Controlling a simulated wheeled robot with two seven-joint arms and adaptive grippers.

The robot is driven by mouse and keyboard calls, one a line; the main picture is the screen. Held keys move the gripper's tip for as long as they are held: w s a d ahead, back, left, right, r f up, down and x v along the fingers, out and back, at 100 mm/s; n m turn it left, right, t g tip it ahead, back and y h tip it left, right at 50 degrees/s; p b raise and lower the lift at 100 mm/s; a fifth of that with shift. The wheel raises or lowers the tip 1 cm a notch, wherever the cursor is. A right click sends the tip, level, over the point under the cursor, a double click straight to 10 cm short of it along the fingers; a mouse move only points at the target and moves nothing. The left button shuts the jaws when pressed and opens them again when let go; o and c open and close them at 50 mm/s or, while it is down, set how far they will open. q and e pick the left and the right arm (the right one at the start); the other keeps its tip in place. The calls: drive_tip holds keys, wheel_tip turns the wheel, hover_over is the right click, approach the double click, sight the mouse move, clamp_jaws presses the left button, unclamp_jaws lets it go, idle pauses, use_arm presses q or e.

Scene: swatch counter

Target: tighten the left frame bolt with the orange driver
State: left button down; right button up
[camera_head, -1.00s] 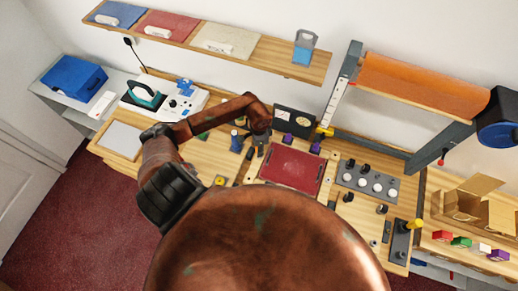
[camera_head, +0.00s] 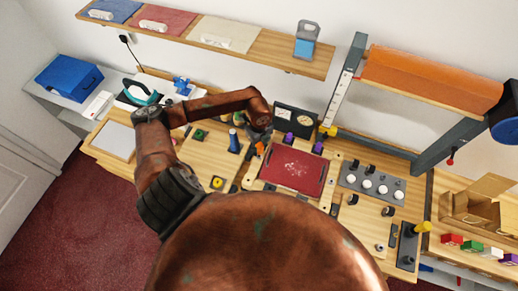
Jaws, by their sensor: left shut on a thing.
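My left gripper (camera_head: 257,136) is beyond the upper left corner of the red panel, at the end of my copper-coloured arm. It is shut on the orange driver (camera_head: 260,148), of which only a small orange part shows below the fingers. The red panel (camera_head: 290,172) lies in a light wooden frame (camera_head: 322,190) on the bench. The left frame bolt is too small to make out, and I cannot tell whether the driver touches anything. My right gripper is not in view.
Purple clamps (camera_head: 289,138) and a dial box (camera_head: 294,119) stand behind the frame. A blue-topped item (camera_head: 234,141) is close left of the gripper. A grey plate with white knobs (camera_head: 372,184) lies to the right. An open cardboard box (camera_head: 474,207) is at far right.

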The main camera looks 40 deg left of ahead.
use_arm(q)
drive_tip(key=c, duration=1.8)
unclamp_jaws()
drive_tip(key=n+p, duration=0.2)
drive_tip(key=n, duration=0.1)
drive_tip(key=shift+r+n, duration=0.2)
drive_tip(key=shift+n, duration=0.1)
drive_tip(key=n+p, duration=0.5)
drive_tip(key=n, duration=0.4)
drive_tip(key=shift+s+r+p, duration=0.1)
drive_tip(key=shift+p, duration=0.25)
drive_tip(key=shift+n+p, duration=0.5)
drive_tip(key=shift+n, duration=0.6)
drive_tip(key=shift+f, duration=0.3)
drive_tip(key=shift+c, duration=0.4)
